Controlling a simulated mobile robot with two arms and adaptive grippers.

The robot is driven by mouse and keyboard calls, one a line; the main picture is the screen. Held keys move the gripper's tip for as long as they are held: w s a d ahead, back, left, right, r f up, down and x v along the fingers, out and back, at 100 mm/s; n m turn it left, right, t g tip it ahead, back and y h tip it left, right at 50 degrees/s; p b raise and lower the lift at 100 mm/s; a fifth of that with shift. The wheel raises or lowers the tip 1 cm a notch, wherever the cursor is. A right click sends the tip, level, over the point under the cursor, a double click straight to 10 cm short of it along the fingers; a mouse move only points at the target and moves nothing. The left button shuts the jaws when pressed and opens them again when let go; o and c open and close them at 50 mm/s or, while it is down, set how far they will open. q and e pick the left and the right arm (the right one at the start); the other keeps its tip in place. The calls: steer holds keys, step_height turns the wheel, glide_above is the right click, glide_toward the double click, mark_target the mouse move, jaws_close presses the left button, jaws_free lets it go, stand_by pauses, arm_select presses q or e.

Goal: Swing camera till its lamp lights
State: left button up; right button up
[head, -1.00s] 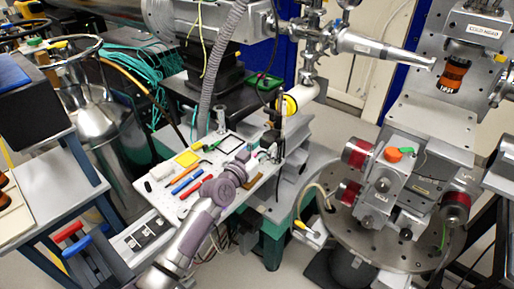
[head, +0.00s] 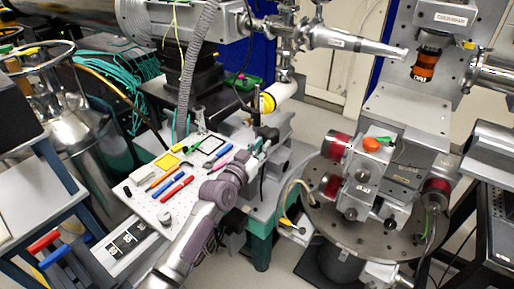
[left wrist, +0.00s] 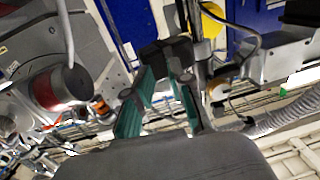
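A small dark body that I take to be the camera (head: 267,133) sits by a thin upright post, at the right edge of the white breadboard. My left gripper (head: 259,150) reaches to it from the lower left. In the left wrist view my two green-lined fingers (left wrist: 160,95) stand apart, with a clear gap between them. A dark block (left wrist: 166,52), probably the same camera, lies at or just beyond the fingertips; I cannot tell whether they touch it. No lit lamp can be made out. My right gripper is not in view.
A round metal stage (head: 330,228) with motor blocks stands to the right. A steel beam pipe (head: 350,42) crosses above. Bare floor (head: 312,150) shows between.

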arm_select(q)
steer(key=o, duration=0.5)
steer(key=shift+a+f, duration=0.25)
steer(key=shift+a, duration=0.1)
steer(key=shift+o, duration=1.1)
steer(key=shift+d, duration=0.1)
steer(key=shift+s+a, duration=0.3)
steer(key=shift+s, duration=0.1)
steer(key=v, duration=1.1)
steer(key=shift+s+d, duration=0.1)
